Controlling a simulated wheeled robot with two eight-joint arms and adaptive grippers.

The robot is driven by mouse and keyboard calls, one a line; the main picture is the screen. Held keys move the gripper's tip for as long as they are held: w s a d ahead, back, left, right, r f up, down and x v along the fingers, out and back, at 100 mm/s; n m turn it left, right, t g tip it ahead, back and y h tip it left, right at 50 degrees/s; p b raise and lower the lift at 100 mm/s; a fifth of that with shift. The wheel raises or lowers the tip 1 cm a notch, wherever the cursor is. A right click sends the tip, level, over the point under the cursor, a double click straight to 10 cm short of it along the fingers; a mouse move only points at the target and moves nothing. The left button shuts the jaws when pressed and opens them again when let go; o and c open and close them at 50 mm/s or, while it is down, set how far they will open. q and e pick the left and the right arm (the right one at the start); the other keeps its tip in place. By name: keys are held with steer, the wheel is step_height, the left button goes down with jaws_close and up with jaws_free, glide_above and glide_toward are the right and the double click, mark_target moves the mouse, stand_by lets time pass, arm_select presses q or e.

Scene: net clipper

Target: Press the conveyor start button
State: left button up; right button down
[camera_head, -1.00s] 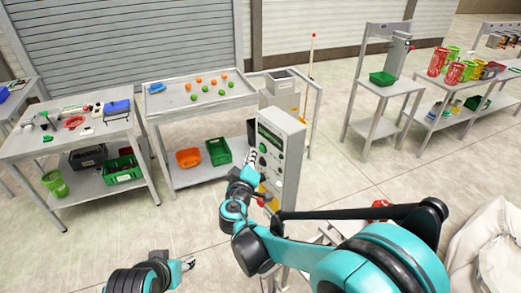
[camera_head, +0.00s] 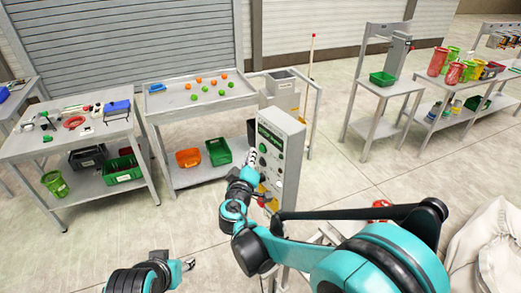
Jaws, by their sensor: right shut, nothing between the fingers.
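The grey control box (camera_head: 291,147) stands upright near the middle, with a green display (camera_head: 271,136) at the top of its front face. A round green button (camera_head: 262,148) sits below the display, with more small round controls lower down. My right gripper (camera_head: 253,157) is shut and empty, with its tip right at the left edge of the panel, close to the green button. I cannot tell whether it touches. My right wrist covers part of the lower panel. My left gripper (camera_head: 188,265) hangs low at the bottom, away from the box; its fingers are too small to read.
Behind the box, a table (camera_head: 178,108) holds orange and green balls, with orange (camera_head: 188,158) and green (camera_head: 219,151) bins below. A tool table (camera_head: 35,148) stands at left. A shelf with a green tray (camera_head: 382,78) stands at right. The floor between is clear.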

steer(key=shift+w+d, duration=0.1)
steer(key=shift+d, duration=0.05)
steer(key=shift+w+d, duration=0.1)
steer(key=shift+d, duration=0.1)
stand_by(0.3)
